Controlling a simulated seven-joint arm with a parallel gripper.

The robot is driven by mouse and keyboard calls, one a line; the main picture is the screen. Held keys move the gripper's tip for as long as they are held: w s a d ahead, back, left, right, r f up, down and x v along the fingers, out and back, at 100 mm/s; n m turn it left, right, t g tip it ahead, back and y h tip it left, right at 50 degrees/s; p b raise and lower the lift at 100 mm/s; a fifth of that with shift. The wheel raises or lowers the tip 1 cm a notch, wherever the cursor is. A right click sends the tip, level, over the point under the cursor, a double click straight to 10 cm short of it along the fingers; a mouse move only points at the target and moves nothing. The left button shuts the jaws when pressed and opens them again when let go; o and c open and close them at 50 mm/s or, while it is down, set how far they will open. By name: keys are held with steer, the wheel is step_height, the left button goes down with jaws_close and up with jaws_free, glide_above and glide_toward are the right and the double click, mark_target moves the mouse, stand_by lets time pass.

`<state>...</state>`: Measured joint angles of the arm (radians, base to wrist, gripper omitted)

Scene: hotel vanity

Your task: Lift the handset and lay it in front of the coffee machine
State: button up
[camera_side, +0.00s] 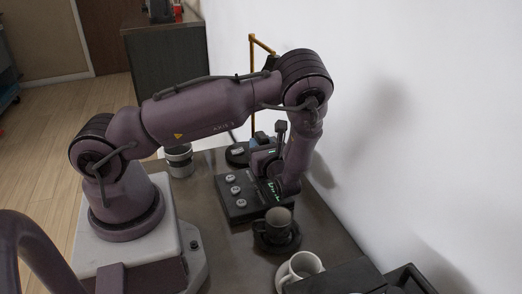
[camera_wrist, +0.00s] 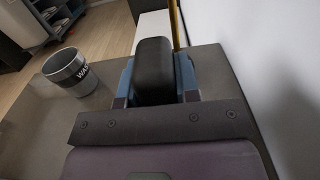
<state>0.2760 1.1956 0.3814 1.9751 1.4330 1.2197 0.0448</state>
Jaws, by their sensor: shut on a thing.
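The black handset (camera_wrist: 154,70) is between the blue fingers of my gripper (camera_wrist: 156,82) in the wrist view. Its rounded end faces the camera, and my gripper hides its lower part. In the side view my gripper (camera_side: 262,139) is beyond the dark unit, near the brass lamp, and the handset cannot be made out clearly there. Whether the handset touches anything below is hidden. I cannot tell for sure which thing is the coffee machine.
A dark cup (camera_side: 279,222) on a saucer and a white cup (camera_side: 304,264) stand nearer the camera. A dark box (camera_side: 345,279) is at lower right. A grey bin (camera_side: 180,163) also shows in the wrist view (camera_wrist: 70,70). The lamp pole (camera_side: 252,85) and white wall border the table.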

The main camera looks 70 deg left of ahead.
step_height(320, 180, up, 3)
steer(key=shift+f, duration=0.2)
steer(key=s, duration=1.8)
steer(key=s+d+r+n+g+h, duration=0.1)
steer(key=s+d+r+n+g, duration=0.2)
steer(key=g, duration=0.4)
step_height(320, 180, down, 7)
steer(key=n, duration=0.1)
steer(key=shift+w+d+f+n, duration=0.15)
steer(key=shift+w+d+n, duration=0.15)
steer(key=shift+w+d, duration=0.1)
steer(key=o, duration=1)
steer(key=shift+f, duration=0.15)
